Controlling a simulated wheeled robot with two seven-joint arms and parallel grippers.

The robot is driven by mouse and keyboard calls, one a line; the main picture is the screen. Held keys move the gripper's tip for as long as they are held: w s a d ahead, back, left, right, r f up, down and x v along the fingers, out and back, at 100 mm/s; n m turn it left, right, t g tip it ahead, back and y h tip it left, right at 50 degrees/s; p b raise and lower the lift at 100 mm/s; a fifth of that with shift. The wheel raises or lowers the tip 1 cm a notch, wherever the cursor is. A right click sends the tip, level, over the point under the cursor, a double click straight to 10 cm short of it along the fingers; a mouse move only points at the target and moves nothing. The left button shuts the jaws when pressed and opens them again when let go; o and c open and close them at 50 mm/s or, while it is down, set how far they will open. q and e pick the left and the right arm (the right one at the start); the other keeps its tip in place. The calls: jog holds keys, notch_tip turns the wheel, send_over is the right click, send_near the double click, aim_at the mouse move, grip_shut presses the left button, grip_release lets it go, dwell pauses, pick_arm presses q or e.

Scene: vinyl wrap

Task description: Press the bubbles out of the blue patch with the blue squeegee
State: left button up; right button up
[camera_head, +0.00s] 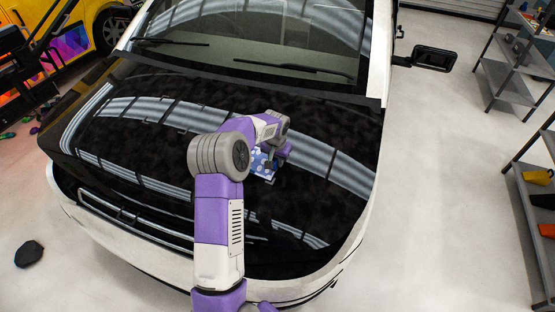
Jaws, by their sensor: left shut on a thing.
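The blue patch (261,163) lies on the car's glossy black hood, right of the hood's middle. It is speckled with pale, bubble-like spots, and my arm covers part of it. My left gripper (278,164) is low over the patch's right side. It is shut on what I take to be the blue squeegee, which is mostly hidden and hard to tell apart from the patch. I cannot tell whether its edge touches the patch. My right gripper is not in view.
The black hood (120,150) is clear around the patch, with the windshield (270,35) behind it. A side mirror (433,58) juts out right. Grey shelves (505,90) stand at the right, a yellow vehicle (95,15) at the upper left. The right floor is open.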

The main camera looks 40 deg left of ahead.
aim_at(261, 159)
pick_arm(q)
jog(key=shift+s+a, duration=0.35)
jog(key=shift+a, duration=0.5)
jog(key=shift+s+a+p, duration=0.15)
jog(key=shift+a+p, duration=0.1)
jog(key=shift+a, duration=0.3)
jog(key=shift+s+a+p, duration=0.15)
jog(key=shift+a+p, duration=0.05)
jog(key=shift+a, duration=0.3)
jog(key=shift+s+a+r+p, duration=0.1)
jog(key=shift+s+a+p, duration=0.1)
jog(key=shift+a, duration=0.35)
jog(key=shift+s+a+r+p, duration=0.1)
jog(key=shift+a+p, duration=0.05)
jog(key=shift+a, duration=0.35)
jog(key=shift+s+a+p, duration=0.15)
jog(key=shift+a, duration=0.4)
jog(key=shift+s+a+p, duration=0.15)
jog(key=shift+a, duration=0.4)
